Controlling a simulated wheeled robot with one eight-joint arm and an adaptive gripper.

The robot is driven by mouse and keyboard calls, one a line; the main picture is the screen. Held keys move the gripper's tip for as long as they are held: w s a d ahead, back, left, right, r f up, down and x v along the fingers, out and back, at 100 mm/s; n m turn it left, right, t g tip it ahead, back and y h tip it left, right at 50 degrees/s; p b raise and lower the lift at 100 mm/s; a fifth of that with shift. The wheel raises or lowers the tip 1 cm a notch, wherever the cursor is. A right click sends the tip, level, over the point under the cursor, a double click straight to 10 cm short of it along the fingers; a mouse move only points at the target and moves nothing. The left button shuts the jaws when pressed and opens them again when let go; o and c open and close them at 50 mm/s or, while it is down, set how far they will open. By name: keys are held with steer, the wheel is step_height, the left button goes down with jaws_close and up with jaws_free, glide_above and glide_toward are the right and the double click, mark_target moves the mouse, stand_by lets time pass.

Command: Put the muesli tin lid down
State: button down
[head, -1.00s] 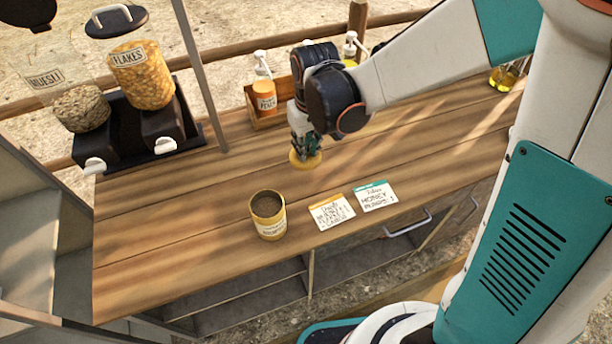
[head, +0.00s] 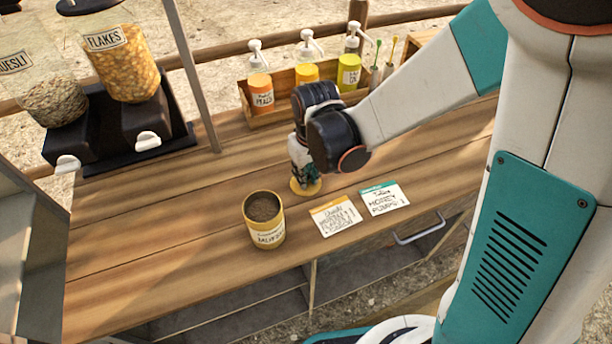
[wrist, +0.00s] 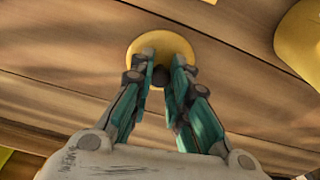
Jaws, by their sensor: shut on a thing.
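The muesli tin lid (head: 305,188) is a round yellow disc with a dark knob. It also shows in the wrist view (wrist: 178,43), where the knob is between my fingertips. My gripper (head: 306,178) points down and is shut on the lid's knob. The lid is at or just above the wooden counter; I cannot tell whether it touches. The open muesli tin (head: 265,232), yellow with a pale label and dark contents, stands upright to the lid's lower left in the head view. Part of the yellow tin shows at the wrist view's right edge (wrist: 300,45).
Two handwritten cards (head: 335,216) (head: 384,199) lie right of the tin. A wooden rack (head: 268,116) of pump bottles stands behind my gripper. Flakes (head: 125,60) and muesli (head: 48,95) dispensers stand at the back left. Bare counter (head: 160,230) lies left of the tin.

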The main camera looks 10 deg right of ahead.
mark_target(310, 186)
steer(key=shift+r, duration=0.1)
steer(key=shift+f, duration=0.25)
steer(key=c, duration=1.5)
jaws_free()
steer(key=shift+c, duration=0.2)
steer(key=shift+r, duration=0.15)
step_height(310, 186, up, 12)
steer(key=s+p, duration=0.1)
steer(key=p, duration=0.8)
steer(key=shift+s+d, duration=0.2)
steer(key=shift+d, duration=0.15)
steer(key=shift+r, duration=0.1)
